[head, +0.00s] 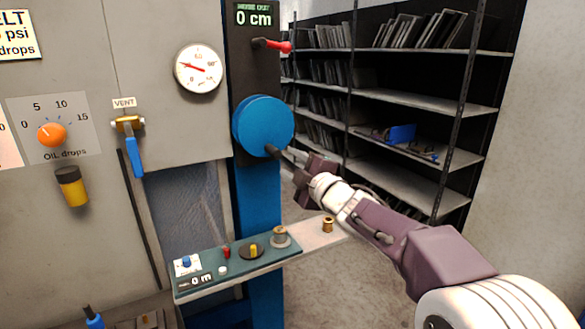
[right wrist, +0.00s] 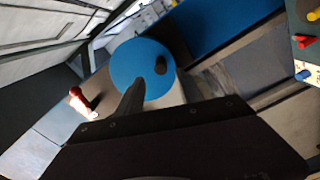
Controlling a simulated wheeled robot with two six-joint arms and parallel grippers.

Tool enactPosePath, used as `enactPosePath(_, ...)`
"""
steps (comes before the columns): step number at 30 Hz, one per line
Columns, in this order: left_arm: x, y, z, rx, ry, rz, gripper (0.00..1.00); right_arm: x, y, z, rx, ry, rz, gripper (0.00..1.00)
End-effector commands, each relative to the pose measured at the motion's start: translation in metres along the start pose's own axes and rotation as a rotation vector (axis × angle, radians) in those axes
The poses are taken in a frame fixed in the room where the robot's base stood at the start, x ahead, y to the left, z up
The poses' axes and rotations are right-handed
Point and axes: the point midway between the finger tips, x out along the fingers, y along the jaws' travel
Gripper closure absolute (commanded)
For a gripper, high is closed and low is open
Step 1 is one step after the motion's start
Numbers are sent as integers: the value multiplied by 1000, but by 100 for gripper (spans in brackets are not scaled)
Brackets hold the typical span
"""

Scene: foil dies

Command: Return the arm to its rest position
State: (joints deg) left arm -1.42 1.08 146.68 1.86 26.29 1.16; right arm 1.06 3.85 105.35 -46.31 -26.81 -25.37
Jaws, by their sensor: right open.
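My right arm comes in from the lower right of the head view. Its gripper (head: 292,156) is open, close to the dark handle knob (head: 272,151) of a round blue wheel (head: 263,125). Whether the fingers touch the knob I cannot tell. In the right wrist view the blue wheel (right wrist: 140,72) faces me, with its dark knob (right wrist: 161,66) showing. A dark finger overlaps the wheel's lower edge there, and nothing is seen held. My left gripper is not in view.
A control ledge (head: 235,262) with small knobs juts out below the wheel. A red-handled lever (head: 275,46) is above it, and a blue vent lever (head: 134,155) is to the left. Dark shelving (head: 425,98) stands behind at the right. Open floor (head: 330,285) shows under the arm.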

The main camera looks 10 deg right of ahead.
Motion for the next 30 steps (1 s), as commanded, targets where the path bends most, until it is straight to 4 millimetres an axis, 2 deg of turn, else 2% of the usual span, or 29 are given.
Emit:
enactPosePath(10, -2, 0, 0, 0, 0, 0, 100, -4, 2, -1, 0, 1, -1, 56)
enactPosePath(12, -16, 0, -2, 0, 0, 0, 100, -4, 15, -11, 0, 8, -1, 56)
enactPosePath(13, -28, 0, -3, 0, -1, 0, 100, -6, 12, -13, 16, 2, -27, 56)
enactPosePath(14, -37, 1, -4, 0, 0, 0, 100, -11, -3, -6, 68, -33, -67, 56)
enactPosePath(17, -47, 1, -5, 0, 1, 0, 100, -38, -72, 41, 297, -258, -209, 56)
enactPosePath(18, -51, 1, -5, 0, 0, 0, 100, -56, -103, 59, 399, -366, -268, 56)
enactPosePath(20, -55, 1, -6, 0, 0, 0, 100, -88, -146, 81, 542, -526, -351, 56)
enactPosePath(21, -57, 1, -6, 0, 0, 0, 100, -113, -174, 91, 632, -635, -402, 56)
enactPosePath(23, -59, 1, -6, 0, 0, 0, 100, -153, -213, 102, 760, -797, -472, 56)
enactPosePath(24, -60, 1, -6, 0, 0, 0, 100, -180, -236, 105, 838, -901, -514, 56)
enactPosePath(27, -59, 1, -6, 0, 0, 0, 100, -241, -281, 103, 1002, -1134, -593, 56)
enactPosePath(30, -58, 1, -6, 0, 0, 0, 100, -284, -306, 94, 1119, -1311, -640, 56)
